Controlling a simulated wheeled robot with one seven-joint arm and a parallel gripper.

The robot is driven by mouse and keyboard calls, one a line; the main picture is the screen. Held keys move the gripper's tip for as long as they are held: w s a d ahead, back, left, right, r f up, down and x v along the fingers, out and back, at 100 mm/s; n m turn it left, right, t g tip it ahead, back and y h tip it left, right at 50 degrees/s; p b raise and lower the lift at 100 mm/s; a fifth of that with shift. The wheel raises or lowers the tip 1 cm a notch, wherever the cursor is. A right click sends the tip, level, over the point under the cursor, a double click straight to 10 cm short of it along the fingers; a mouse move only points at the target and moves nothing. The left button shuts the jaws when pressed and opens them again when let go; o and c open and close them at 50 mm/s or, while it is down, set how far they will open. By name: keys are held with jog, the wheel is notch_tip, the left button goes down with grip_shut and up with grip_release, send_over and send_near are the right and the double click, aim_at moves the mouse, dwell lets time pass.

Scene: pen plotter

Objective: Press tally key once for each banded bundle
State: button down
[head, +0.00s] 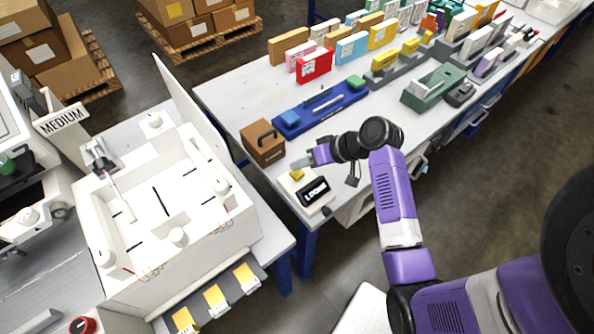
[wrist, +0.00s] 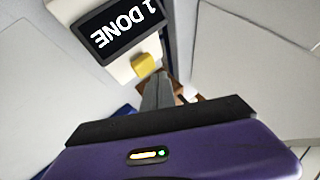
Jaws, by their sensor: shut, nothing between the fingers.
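The tally counter is a white box with a black display (head: 313,191) near the left end of the long table. In the wrist view its display (wrist: 118,27) reads "1 DONE". The yellow tally key (head: 297,175) sits beside the display, and it also shows in the wrist view (wrist: 144,64). My gripper (head: 303,163) is shut and empty, with its tips right by the key; I cannot tell whether they touch it. Yellow bundles (head: 215,298) lie in a row on the grey ledge at the lower left. Bands on them are too small to make out.
A brown box with a handle (head: 263,142) stands close behind the counter. A blue tray (head: 320,105) and several coloured boxes (head: 352,47) fill the table beyond. A white plotter-like machine (head: 165,190) stands left, with a "MEDIUM" sign (head: 62,119). A gap separates the two tables.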

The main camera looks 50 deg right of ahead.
aim_at(301, 173)
jog(key=shift+r+p, duration=2.4)
jog(key=shift+r, duration=0.15)
jog(key=shift+f, duration=0.1)
dwell(0.5)
